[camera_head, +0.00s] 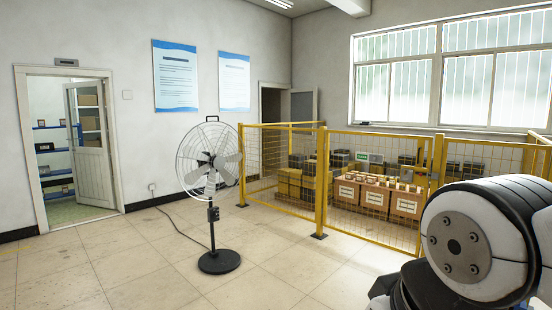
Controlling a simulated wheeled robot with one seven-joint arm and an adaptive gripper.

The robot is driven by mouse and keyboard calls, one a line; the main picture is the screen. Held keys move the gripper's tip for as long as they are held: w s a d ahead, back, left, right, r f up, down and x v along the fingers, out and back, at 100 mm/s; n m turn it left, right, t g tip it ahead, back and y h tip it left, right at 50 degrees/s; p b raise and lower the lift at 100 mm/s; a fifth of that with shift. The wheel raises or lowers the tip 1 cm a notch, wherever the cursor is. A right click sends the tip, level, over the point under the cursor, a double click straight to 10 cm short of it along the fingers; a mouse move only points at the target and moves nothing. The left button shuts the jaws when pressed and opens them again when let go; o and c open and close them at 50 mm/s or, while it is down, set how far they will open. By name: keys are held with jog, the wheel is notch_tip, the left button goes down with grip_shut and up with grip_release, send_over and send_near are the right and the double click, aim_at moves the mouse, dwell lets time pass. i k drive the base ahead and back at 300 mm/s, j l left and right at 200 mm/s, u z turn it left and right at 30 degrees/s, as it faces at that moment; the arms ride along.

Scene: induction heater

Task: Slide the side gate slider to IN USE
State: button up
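A yellow mesh fence (322,180) encloses a storage area at the right of the head view. A small green and white sign plate (369,158) shows at the upper part of the fence's front panel. Its lettering is too small to read, and I cannot tell whether it is the gate slider or which setting it shows. A white and black link of my own arm covers the lower right corner. My gripper is not in view.
A black pedestal fan (209,165) stands on the tiled floor before the fence, its cord running to the wall. Boxes (391,199) sit behind the mesh. An open doorway (75,150) is at left. The floor in front is clear.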

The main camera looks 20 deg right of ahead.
aim_at(374, 159)
jog(key=z, duration=1.05)
jog(key=i+u, duration=0.25)
jog(key=i, duration=5.25)
